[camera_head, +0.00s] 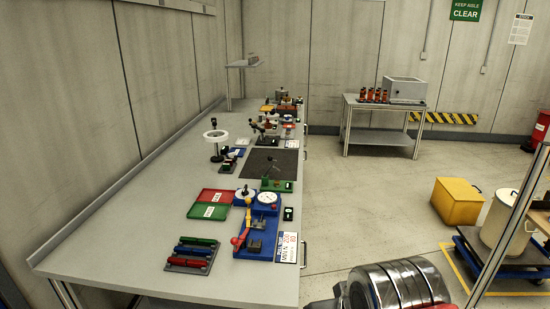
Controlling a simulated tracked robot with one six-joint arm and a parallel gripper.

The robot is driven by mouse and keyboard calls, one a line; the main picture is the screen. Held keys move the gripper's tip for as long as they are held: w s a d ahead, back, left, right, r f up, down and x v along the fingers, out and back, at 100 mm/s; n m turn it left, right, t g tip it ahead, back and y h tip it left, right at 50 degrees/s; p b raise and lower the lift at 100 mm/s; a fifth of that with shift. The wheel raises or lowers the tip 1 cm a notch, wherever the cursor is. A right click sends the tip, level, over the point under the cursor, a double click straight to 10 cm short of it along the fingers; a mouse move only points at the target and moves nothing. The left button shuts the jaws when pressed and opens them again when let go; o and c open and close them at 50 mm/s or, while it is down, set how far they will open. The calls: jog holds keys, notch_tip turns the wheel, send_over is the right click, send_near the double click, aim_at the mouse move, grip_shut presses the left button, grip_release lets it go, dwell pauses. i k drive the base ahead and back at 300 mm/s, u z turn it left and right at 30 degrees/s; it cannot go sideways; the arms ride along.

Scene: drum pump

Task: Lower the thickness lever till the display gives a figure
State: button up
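A blue base (262,238) stands on the near half of the long bench, with a grey block on it. An orange-red lever with a ball end (236,241) rises at its left side; I cannot tell for sure that it is the thickness lever. White round dials (267,197) stand behind it. A small dark panel (288,214), possibly a display, is to the right of the dials; it is too small to read. My gripper's fingers are not visible.
A red tray and a green tray (208,211) lie left of the blue base. A rack of coloured rods (191,254) is nearer. A dark mat (272,163) and several instruments lie farther back. The bench's left side (125,215) is clear. A ribbed metal cylinder shows at the bottom edge.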

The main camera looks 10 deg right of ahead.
aim_at(270, 159)
jog(key=z, duration=1.05)
jog(key=i, duration=2.95)
jog(key=u, duration=0.4)
